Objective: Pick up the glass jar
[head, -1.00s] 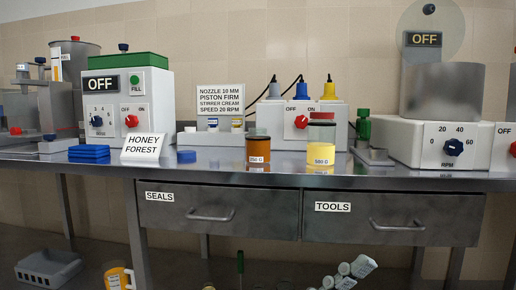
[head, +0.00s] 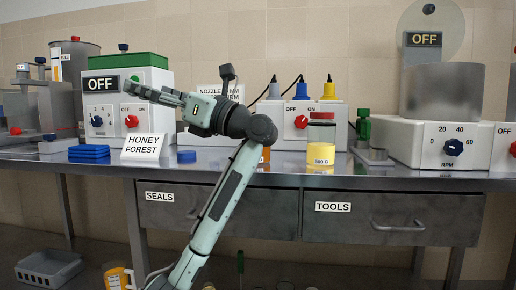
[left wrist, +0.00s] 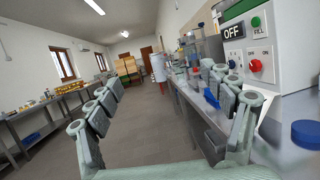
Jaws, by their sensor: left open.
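A glass jar (head: 321,152) stands on the steel bench right of the middle, with a yellow lower part marked in grams and a darker upper part. A second, amber jar (head: 265,157) stands left of it, mostly hidden behind my left arm. My left gripper (head: 140,91) is raised in front of the white filling machine, fingers pointing left, away from both jars. In the left wrist view its fingers (left wrist: 160,77) are spread with nothing between them. Neither jar shows in that view. My right gripper is not in view.
The bench holds a HONEY FOREST sign (head: 147,147), blue pads (head: 89,152), a blue disc (head: 187,156), the filling machine (head: 150,95) and an RPM machine (head: 430,140). Drawers (head: 390,217) lie below the bench front.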

